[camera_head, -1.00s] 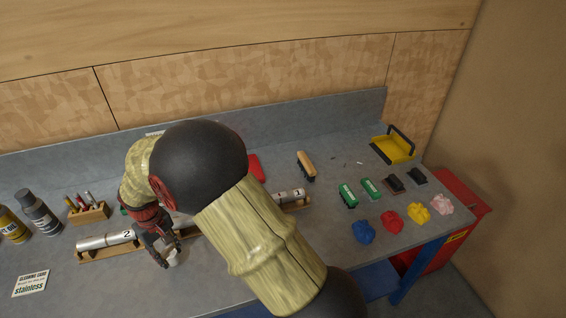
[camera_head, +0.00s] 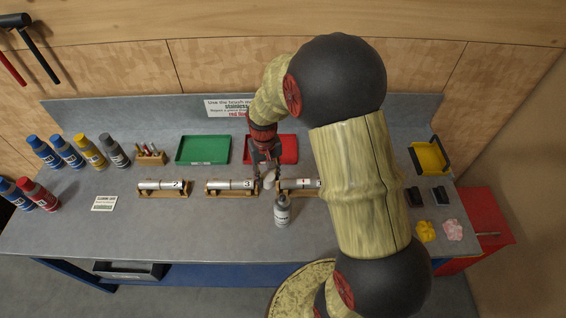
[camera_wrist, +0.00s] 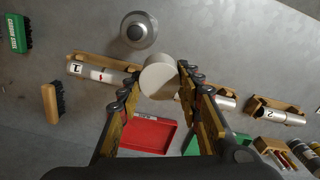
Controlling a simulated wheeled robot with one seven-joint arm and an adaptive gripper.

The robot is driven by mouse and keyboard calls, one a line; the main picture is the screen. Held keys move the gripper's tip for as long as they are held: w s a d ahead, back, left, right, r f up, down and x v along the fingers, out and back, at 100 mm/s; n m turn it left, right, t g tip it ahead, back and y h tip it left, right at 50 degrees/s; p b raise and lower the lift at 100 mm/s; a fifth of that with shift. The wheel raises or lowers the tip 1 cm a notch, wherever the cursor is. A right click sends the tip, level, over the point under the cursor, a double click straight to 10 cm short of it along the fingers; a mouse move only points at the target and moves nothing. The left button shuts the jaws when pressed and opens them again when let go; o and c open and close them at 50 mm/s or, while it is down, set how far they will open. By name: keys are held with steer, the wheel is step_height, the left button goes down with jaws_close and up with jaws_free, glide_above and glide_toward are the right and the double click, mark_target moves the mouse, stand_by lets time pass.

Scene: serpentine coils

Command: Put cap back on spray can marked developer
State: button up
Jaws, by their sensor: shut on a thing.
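My gripper (camera_head: 266,178) is shut on a whitish round cap (camera_wrist: 159,76), held between its fingertips above the bench. The cap also shows in the head view (camera_head: 269,181). An uncapped pale grey spray can (camera_head: 282,211) stands upright on the bench, just in front and to the right of the cap. Its lettering is too small to read. In the wrist view the can's top and nozzle (camera_wrist: 137,32) show just beyond the cap. The cap is apart from the can.
Numbered metal tubes on wooden cradles (camera_head: 231,188) lie behind the can. Green (camera_head: 204,149) and red (camera_wrist: 148,134) trays are at the back. Several capped cans (camera_head: 90,151) stand at left, near a small card (camera_head: 103,203). Bench front around the can is clear.

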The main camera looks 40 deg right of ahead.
steer(key=s+r+m+p, duration=0.1)
steer(key=s+p, duration=0.1)
steer(key=s+d+r+m+p, duration=0.2)
steer(key=s+p, duration=0.1)
steer(key=shift+s+d+r+p, duration=0.1)
steer(key=shift+s+r+p, duration=0.1)
steer(key=shift+s+p, duration=0.15)
steer(key=shift+f+b, duration=1.05)
steer(key=shift+f, duration=0.7)
steer(key=shift+f, duration=0.1)
steer(key=shift+f+b, duration=0.85)
steer(key=shift+f, duration=0.1)
steer(key=shift+f, duration=0.2)
steer(key=shift+f+b, duration=0.6)
steer(key=shift+f+b, duration=0.75)
steer(key=shift+f, duration=0.1)
stand_by(1.2)
